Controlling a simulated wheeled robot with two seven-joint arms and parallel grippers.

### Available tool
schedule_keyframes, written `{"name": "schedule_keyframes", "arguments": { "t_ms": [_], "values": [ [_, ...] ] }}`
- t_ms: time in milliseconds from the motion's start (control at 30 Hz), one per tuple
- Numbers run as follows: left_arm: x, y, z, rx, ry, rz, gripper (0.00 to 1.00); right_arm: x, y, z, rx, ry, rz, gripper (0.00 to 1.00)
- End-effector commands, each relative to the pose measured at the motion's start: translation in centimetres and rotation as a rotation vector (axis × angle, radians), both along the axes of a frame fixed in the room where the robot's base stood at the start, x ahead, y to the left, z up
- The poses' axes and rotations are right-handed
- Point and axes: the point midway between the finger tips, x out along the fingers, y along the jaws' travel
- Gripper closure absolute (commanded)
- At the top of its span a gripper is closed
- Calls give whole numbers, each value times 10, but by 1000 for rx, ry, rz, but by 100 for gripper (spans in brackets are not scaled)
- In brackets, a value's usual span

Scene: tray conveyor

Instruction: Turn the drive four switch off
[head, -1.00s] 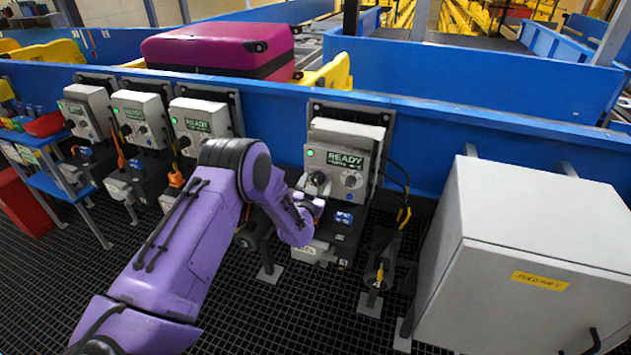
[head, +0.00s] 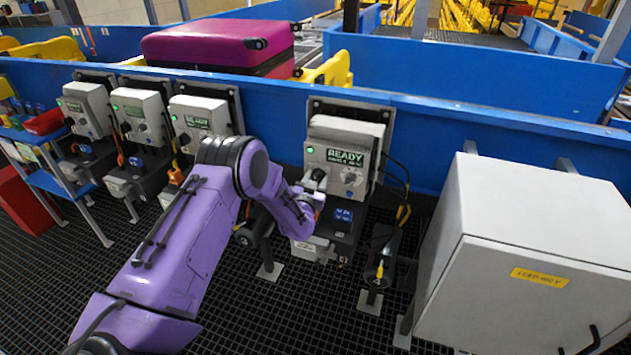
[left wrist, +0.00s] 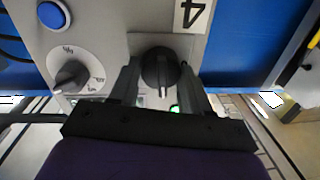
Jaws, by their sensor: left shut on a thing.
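The drive four box (head: 345,138) is a grey unit on the blue conveyor side, with a lit "READY" display (head: 345,157). Its black rotary switch (left wrist: 160,68) shows in the left wrist view below a plate marked 4, which appears upside down. My left gripper (left wrist: 161,85) is shut on this switch, one finger on each side. The knob's pointer line faces down in that picture. A green light (left wrist: 175,108) shows partly between the fingers. In the head view my left gripper (head: 312,192) is at the box's lower left and partly covers the switch. My right gripper is not in view.
Similar drive boxes (head: 200,118) stand to the left. A large grey cabinet (head: 530,255) stands close on the right. A cable (head: 405,200) hangs right of the box.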

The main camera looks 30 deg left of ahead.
Motion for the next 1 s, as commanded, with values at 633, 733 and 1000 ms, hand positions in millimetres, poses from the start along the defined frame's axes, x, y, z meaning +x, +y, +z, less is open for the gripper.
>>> {"name": "schedule_keyframes", "arguments": {
  "t_ms": [633, 733, 1000],
  "values": [
    [0, 3, 0, -552, -137, 3, 83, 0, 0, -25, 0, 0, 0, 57],
    [0, 3, 0, -645, -159, 3, 83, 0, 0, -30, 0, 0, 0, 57],
    [0, 4, 0, -896, -219, 2, 83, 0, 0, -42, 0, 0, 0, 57]
  ]
}}
